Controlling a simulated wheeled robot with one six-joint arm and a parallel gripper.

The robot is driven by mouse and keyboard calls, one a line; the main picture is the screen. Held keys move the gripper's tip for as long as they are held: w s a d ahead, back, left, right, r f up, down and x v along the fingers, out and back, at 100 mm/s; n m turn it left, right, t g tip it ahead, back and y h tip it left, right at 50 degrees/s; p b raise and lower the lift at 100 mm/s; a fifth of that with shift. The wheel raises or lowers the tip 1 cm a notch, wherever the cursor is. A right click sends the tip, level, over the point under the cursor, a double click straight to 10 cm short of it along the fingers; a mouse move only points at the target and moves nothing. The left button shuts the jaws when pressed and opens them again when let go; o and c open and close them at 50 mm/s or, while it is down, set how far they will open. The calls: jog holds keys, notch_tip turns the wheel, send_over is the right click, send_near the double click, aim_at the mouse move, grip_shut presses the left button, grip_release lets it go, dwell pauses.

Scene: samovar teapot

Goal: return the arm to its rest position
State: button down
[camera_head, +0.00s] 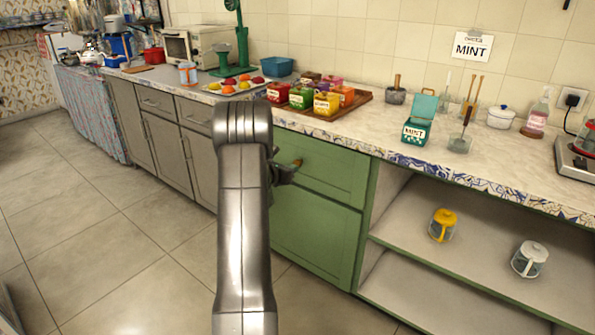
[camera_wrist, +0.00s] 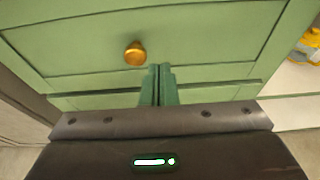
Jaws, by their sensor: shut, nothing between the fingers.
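My arm (camera_head: 243,220) rises in the middle of the head view, in front of the green drawer cabinet. My gripper (camera_wrist: 159,72) shows in the wrist view with its two fingers together and nothing between them. It points at the green drawer (camera_wrist: 80,35), below and a little right of the round brass knob (camera_wrist: 135,53), apart from the knob in the picture. In the head view the gripper is partly hidden behind my arm, near the green cabinet front (camera_head: 315,235).
Open shelves at right hold a yellow-lidded teapot (camera_head: 442,225) and a white-lidded one (camera_head: 529,259).

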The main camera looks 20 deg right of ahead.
jog(key=v, duration=0.5)
jog(key=shift+s+a, duration=0.25)
jog(key=shift+a, duration=0.1)
